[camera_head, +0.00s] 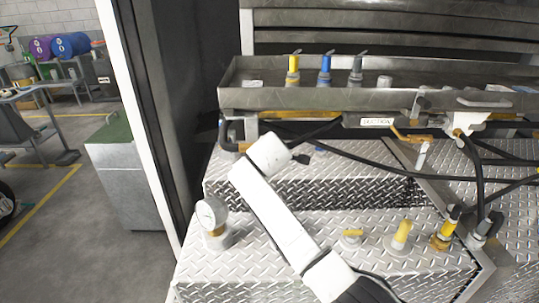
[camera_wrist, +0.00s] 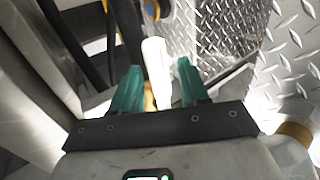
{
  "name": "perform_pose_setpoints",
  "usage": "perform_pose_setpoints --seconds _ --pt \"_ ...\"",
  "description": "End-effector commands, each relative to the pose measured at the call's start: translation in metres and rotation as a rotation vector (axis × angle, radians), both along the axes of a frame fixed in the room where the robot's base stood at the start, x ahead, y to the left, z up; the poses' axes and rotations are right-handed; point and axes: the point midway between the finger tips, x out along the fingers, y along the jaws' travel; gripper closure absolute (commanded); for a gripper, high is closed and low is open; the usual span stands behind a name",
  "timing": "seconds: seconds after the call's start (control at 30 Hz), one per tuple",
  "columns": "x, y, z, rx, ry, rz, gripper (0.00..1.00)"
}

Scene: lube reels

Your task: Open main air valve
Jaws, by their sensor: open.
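In the wrist view, my gripper (camera_wrist: 158,72) is open, with its two teal fingers apart. A white lever-like handle (camera_wrist: 153,60) shows between the fingers, with a small clear gap visible on either side. A yellow-brass part (camera_wrist: 149,98) shows at its lower end. I cannot tell whether this is the main air valve's handle, or how far it lies from the fingers in depth. In the head view, my white arm crosses the middle, and the gripper itself cannot be made out. A white lever (camera_head: 422,156) stands on the right side of the deck there.
A metal tray (camera_head: 300,98) with coloured nozzles spans the back. Black hoses (camera_head: 380,172) cross the right side. Tread plate (camera_wrist: 290,45) lies close on the wrist view's right.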

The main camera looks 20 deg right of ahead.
Motion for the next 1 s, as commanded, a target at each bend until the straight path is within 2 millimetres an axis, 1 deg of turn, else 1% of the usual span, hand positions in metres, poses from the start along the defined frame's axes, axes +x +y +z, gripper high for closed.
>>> perform_pose_setpoints --seconds 0.17,0.5,0.6,0.8,1.0 --pt "-0.015 0.005 0.01 0.002 -0.003 0.001 0.55" --pt "-0.058 0.02 0.04 0.001 -0.002 0.001 0.55" --pt "-0.068 0.024 0.048 0.001 -0.003 0.001 0.55" --pt "-0.08 0.027 0.056 0.0 -0.001 0.001 0.55" --pt "-0.081 0.028 0.057 -0.001 0.0 0.001 0.55"
